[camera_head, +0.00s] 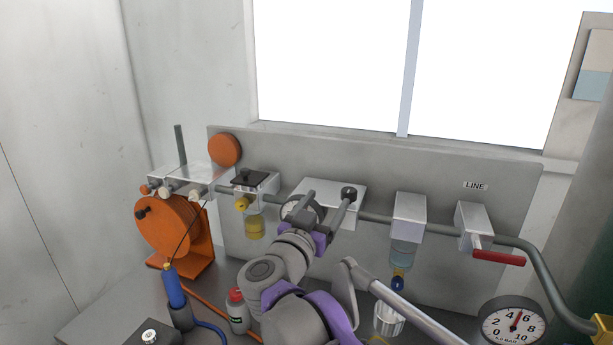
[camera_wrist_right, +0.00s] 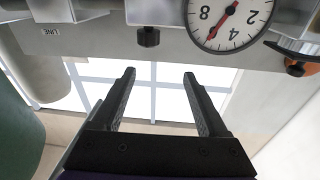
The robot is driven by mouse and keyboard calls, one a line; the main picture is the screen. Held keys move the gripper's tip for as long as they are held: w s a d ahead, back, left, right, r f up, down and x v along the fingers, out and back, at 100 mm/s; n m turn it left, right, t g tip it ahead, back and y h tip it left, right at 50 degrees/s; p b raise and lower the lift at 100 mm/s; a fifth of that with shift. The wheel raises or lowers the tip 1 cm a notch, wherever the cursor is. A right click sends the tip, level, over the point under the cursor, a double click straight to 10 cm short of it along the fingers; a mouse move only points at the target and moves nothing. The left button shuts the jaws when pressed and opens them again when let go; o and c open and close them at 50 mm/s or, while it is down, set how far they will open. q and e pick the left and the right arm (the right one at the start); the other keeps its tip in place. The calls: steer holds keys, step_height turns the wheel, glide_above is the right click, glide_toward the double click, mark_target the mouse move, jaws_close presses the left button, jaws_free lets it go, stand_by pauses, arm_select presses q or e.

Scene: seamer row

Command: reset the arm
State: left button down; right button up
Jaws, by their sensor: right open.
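My right gripper (camera_head: 330,198) is at the end of the grey and purple arm that rises from the bottom middle of the head view. It is in front of the wall panel's middle, and its fingers overlap the regulator block and partly hide a round gauge (camera_head: 289,207). In the right wrist view the gripper (camera_wrist_right: 159,73) has its two black fingers wide apart. Nothing is between them. The picture there is upside down, with the gauge (camera_wrist_right: 230,22) and a black knob (camera_wrist_right: 148,37) beyond the fingertips. My left gripper is not in view.
The panel (camera_head: 480,185) carries a pipe, a filter bowl (camera_head: 253,226), a lubricator (camera_head: 407,222) and a red-handled valve (camera_head: 498,257). An orange reel (camera_head: 172,226) stands left. A red-capped bottle (camera_head: 237,312), a blue tool (camera_head: 174,287) and a large gauge (camera_head: 513,322) stand lower.

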steer(key=s+f+n+g+y+p, duration=0.35)
steer(key=s+f+n+y, duration=0.55)
steer(key=s+f+y, duration=0.4)
steer(key=s+d+f+m+g+h, duration=0.1)
steer(key=s+d+f+g, duration=0.3)
steer(key=s+f, duration=0.4)
steer(key=s+d+f+m+g+h+p, duration=0.1)
steer(key=s+d+f+m+g+h, duration=0.1)
steer(key=s+d+f, duration=0.5)
step_height(320, 180, down, 3)
steer(key=shift+s+r+g+h, duration=0.15)
steer(key=shift+s+g+h, duration=0.55)
steer(key=shift+s+g, duration=0.25)
steer(key=shift+d, duration=0.1)
